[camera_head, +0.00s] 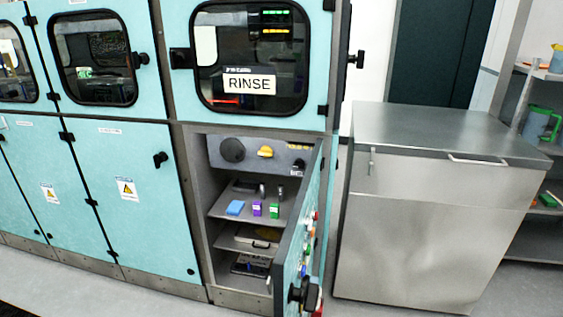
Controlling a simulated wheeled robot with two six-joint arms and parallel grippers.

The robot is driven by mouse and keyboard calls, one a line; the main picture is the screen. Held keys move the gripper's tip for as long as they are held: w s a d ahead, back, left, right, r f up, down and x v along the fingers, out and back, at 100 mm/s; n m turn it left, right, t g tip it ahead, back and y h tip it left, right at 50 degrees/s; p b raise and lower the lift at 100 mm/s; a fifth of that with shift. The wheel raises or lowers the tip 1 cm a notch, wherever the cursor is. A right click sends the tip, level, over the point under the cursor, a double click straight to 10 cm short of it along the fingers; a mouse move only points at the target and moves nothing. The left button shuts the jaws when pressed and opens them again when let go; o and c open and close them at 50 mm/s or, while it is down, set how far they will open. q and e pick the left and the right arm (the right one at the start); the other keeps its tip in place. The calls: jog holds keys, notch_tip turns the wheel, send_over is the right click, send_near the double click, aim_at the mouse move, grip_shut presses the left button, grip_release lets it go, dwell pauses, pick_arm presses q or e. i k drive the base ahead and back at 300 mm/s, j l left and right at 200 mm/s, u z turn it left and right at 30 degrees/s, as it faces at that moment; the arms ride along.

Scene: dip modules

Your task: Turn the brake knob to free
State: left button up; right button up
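Inside the open lower compartment under the RINSE window, a grey panel holds a round black knob (232,150) at the left and a yellow knob (265,152) right of it. A small dark fitting (299,164) sits at the panel's right end. I cannot read which of these is the brake knob or what its setting is. Neither of my grippers is in view.
The compartment's door (298,225) stands open toward me, with a black handle (303,292) low on it. Blue, purple and green items sit on the upper shelf (222,205). A steel cabinet (425,240) stands at right, with clear floor before it.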

aim_at(266, 151)
jog(key=i+j+z, duration=0.1)
jog(key=z, duration=0.3)
jog(key=j+z, duration=0.4)
jog(key=i+j+z, duration=0.1)
jog(key=z, duration=0.3)
jog(key=j+z, duration=0.4)
jog(key=l, duration=0.1)
